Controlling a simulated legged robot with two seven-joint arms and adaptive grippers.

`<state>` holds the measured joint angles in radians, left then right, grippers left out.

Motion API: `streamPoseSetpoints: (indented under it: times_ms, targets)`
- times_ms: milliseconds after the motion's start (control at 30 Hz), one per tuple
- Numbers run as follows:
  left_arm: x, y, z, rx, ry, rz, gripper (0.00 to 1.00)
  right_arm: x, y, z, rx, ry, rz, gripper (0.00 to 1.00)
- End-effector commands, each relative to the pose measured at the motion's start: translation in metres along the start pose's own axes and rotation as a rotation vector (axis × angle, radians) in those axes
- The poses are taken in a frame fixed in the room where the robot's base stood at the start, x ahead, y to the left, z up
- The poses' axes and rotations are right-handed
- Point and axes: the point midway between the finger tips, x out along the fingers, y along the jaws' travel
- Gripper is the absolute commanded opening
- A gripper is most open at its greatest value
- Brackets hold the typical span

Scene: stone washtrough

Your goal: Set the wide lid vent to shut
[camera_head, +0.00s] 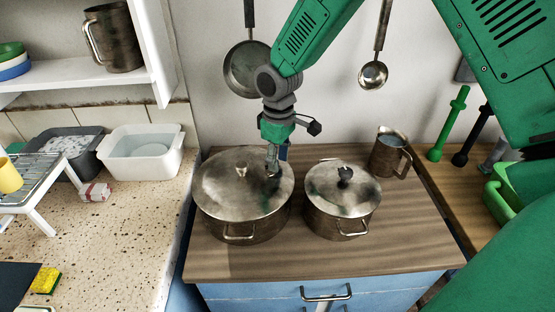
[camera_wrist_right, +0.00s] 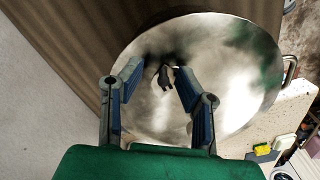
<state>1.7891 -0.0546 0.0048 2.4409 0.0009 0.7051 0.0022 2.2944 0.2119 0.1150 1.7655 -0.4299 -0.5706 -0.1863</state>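My right gripper (camera_head: 273,168) points down over the right part of this lid. In the right wrist view the gripper (camera_wrist_right: 158,73) is open, its blue-grey fingers apart above the lid (camera_wrist_right: 235,70). A small dark fitting (camera_wrist_right: 165,76), which looks like the vent, shows between the fingertips. I cannot tell its setting or whether a finger touches it. In the head view the gripper covers that spot. My left gripper is not in view.
A smaller lidded pot (camera_head: 340,212) stands close on the right, with a metal jug (camera_head: 389,155) behind it. A pan (camera_head: 245,68) and a ladle (camera_head: 373,75) hang on the wall. The wooden top (camera_head: 300,258) is clear in front.

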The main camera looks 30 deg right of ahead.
Motion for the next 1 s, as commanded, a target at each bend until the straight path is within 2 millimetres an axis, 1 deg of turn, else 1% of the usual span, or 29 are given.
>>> streamPoseSetpoints:
  times_ms: [100, 300, 333, 367, 400, 433, 767, 1000]
  targets:
    - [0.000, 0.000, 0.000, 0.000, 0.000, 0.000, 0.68, 0.004, -0.001, -0.001, -0.001, 0.000, 0.001, 0.30]
    - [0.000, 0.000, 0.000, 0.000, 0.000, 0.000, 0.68, 0.003, -0.002, -0.001, -0.001, 0.000, 0.002, 0.30]
    - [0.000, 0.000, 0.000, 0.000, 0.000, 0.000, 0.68, 0.003, -0.001, -0.001, -0.001, 0.000, 0.001, 0.27]
    - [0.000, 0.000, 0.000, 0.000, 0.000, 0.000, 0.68, 0.003, -0.001, -0.001, -0.001, 0.000, 0.001, 0.16]
    - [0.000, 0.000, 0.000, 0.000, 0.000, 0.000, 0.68, 0.003, -0.001, 0.000, -0.001, 0.001, 0.001, 0.02]
    - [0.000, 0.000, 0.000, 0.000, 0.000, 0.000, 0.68, 0.004, -0.001, 0.000, -0.001, 0.001, 0.000, 0.00]
    - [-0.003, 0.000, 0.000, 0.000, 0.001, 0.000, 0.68, 0.003, 0.000, 0.000, -0.016, -0.001, -0.001, 0.00]
    - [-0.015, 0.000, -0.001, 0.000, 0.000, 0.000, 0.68, 0.002, 0.001, -0.003, -0.112, -0.002, -0.003, 0.00]
